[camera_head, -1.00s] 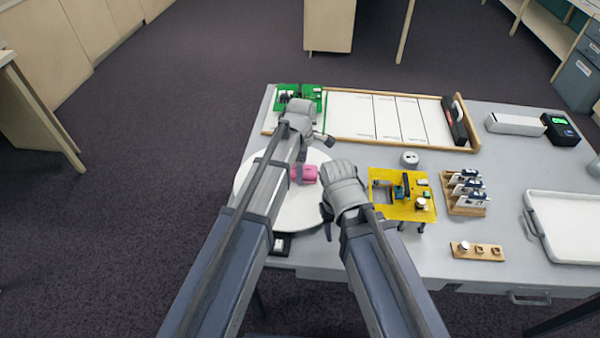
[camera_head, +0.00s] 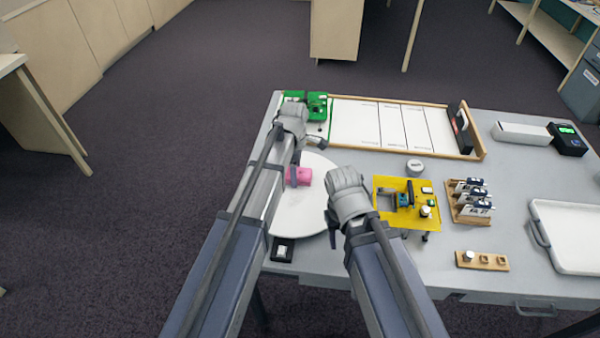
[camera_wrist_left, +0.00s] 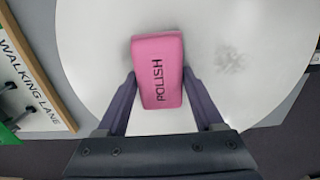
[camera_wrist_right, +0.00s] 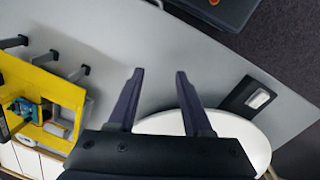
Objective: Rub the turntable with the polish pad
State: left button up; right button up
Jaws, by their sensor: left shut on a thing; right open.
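The turntable (camera_head: 312,215) is a round white disc on the left of the table, partly hidden by my left arm. The pink polish pad (camera_head: 304,177) is over it, its lettering reading POLISH in the left wrist view (camera_wrist_left: 160,85). My left gripper (camera_wrist_left: 158,88) is shut on the pad, one finger on each side. I cannot tell whether the pad touches the disc. A grey smudge (camera_wrist_left: 229,60) shows on the disc, right of the pad in the left wrist view. My right gripper (camera_wrist_right: 159,76) is open and empty, near the disc's right rim.
A yellow board (camera_head: 408,212) stands right of my right gripper. A green board (camera_head: 318,106) lies behind my left gripper, beside a wood-framed white panel (camera_head: 355,122). A small black box (camera_head: 282,250) sits at the disc's front left. A white tray (camera_head: 570,225) is far right.

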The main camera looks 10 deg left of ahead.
pick_arm(q)
jog(key=shift+a, duration=1.65)
pick_arm(e)
jog(key=shift+a, duration=0.15)
pick_arm(q)
jog(key=shift+w+a, duration=0.1)
jog(key=shift+a, duration=0.75)
jog(key=shift+a, duration=0.1)
jog(key=shift+w+a, duration=0.1)
jog(key=shift+a, duration=1.6)
pick_arm(e)
jog(key=shift+w+r, duration=0.1)
pick_arm(q)
jog(key=shift+r+p, duration=0.2)
jog(key=shift+p, duration=0.15)
pick_arm(e)
jog(key=shift+r, duration=0.1)
pick_arm(q)
notch_tip(320, 180, up, 6)
jog(key=p, duration=0.5)
jog(key=shift+f+p, duration=0.1)
jog(key=shift+p, duration=0.3)
pick_arm(e)
notch_tip(320, 180, up, 6)
jog(key=shift+f, duration=0.1)
